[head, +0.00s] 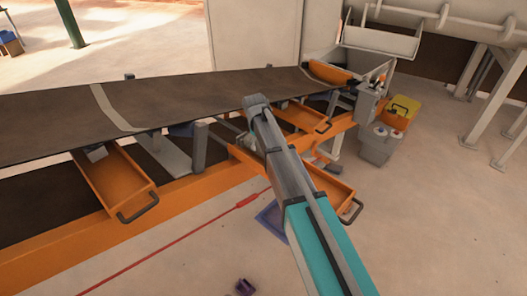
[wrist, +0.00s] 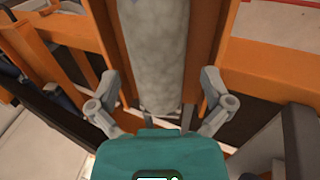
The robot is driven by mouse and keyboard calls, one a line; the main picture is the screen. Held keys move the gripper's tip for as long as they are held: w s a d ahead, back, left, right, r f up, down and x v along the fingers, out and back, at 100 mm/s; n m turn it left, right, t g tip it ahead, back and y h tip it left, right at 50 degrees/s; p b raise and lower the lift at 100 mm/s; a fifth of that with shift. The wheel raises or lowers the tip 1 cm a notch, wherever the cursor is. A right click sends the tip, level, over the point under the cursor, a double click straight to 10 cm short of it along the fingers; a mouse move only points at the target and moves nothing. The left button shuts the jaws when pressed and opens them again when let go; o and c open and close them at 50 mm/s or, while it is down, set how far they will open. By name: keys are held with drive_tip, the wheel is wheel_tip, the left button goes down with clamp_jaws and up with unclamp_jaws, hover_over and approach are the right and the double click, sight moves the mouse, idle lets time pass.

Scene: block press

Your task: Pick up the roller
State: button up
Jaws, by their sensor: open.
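In the wrist view, a mottled grey cylinder, which looks like the roller (wrist: 155,55), runs from the top edge down to between the fingers. Orange side pieces stand on both sides of it. My gripper (wrist: 160,98) is open, with one grey finger left of the roller's near end and one right. I see gaps on both sides; how far the fingers are from it in depth I cannot tell. In the head view, my arm reaches to the conveyor's near side, and I cannot make out the roller or the fingers there.
The dark conveyor belt (head: 190,98) runs above an orange frame (head: 40,240). Orange trays with handles, such as the left one (head: 115,185), stick out from it. The floor at lower right is clear.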

drive_tip(key=shift+w+d+f+b, duration=0.15)
drive_tip(key=shift+w+f+b, duration=0.05)
drive_tip(key=shift+f+b, duration=0.9)
drive_tip(key=shift+w+d+f+b, duration=0.1)
drive_tip(key=shift+w+f+b, duration=0.05)
drive_tip(key=shift+f+b, duration=0.9)
drive_tip(key=c, duration=1.1)
drive_tip(key=shift+r+p, duration=0.1)
drive_tip(key=shift+p, duration=0.25)
wheel_tip(320, 180, up, 3)
drive_tip(key=p, duration=0.2)
drive_tip(key=shift+p, duration=0.35)
drive_tip(key=shift+s+d+r+p, duration=0.45)
drive_tip(key=shift+s+r+p, duration=1.2)
drive_tip(key=shift+s, duration=0.65)
drive_tip(key=shift+s+d+r+p, duration=0.4)
drive_tip(key=shift+s+r+p, duration=1.25)
drive_tip(key=shift+s, duration=0.6)
drive_tip(key=shift+s+d+r+p, duration=0.45)
drive_tip(key=shift+s+r+p, duration=1.15)
drive_tip(key=shift+s, duration=0.7)
